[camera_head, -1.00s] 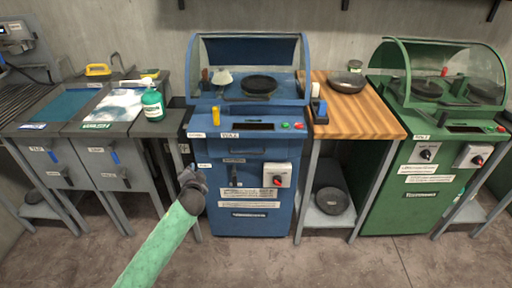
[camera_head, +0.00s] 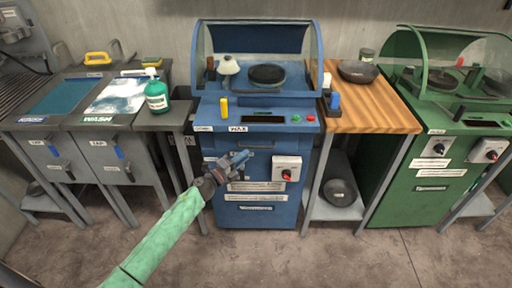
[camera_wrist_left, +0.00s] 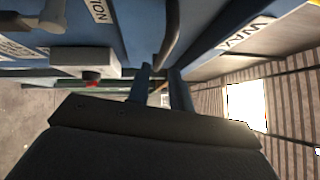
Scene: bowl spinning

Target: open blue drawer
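The blue machine (camera_head: 255,212) stands in the middle of the head view. Its upper front, labelled WAX (camera_head: 238,128), has a dark bar handle (camera_head: 262,147) below the label. The drawer looks shut. My left gripper (camera_head: 243,157) is in front of this upper front, just below the handle. In the left wrist view, the two blue fingers (camera_wrist_left: 162,88) are apart. The dark curved handle (camera_wrist_left: 171,35) shows just beyond and between their tips; I cannot tell whether they touch it. My right gripper is not in view.
A wooden-topped table (camera_head: 370,105) with bowls and a green machine (camera_head: 415,205) stand to the right. Wash sinks (camera_head: 85,150) with a green bottle (camera_head: 156,95) stand left. The floor in front is clear.

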